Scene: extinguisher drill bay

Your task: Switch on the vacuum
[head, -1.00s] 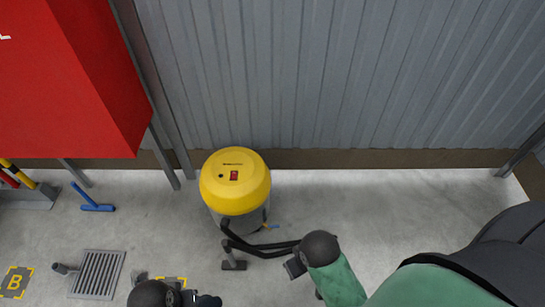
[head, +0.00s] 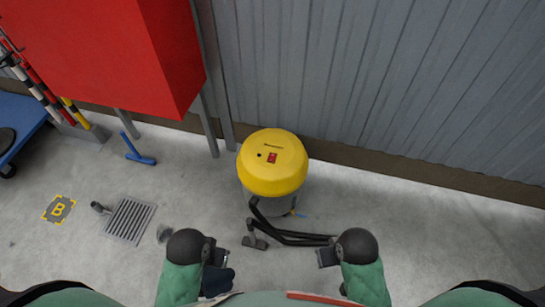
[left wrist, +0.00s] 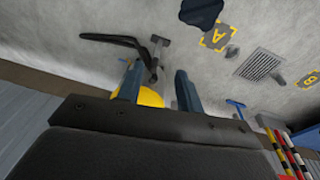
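The vacuum (head: 272,163) stands upright on the floor by the wall, with a yellow domed lid and a grey drum. A red switch (head: 272,157) sits on top of the lid; I cannot tell its position. The black hose (head: 290,238) and floor nozzle (head: 254,242) lie in front. My left gripper (head: 218,254) is in front of the vacuum, to its left and apart from it. The left wrist view shows its fingers (left wrist: 158,88) spread and empty, with part of the yellow lid (left wrist: 151,97) visible beyond. My right gripper (head: 325,257) is near the hose end; its fingers are unclear.
A red cabinet (head: 110,50) on grey legs stands left of the vacuum. A floor drain (head: 129,220), a blue-handled tool (head: 137,150) and a B floor mark (head: 59,209) are at left. A dark blue lumpy thing (head: 217,281) lies near my left gripper. Floor right of the vacuum is clear.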

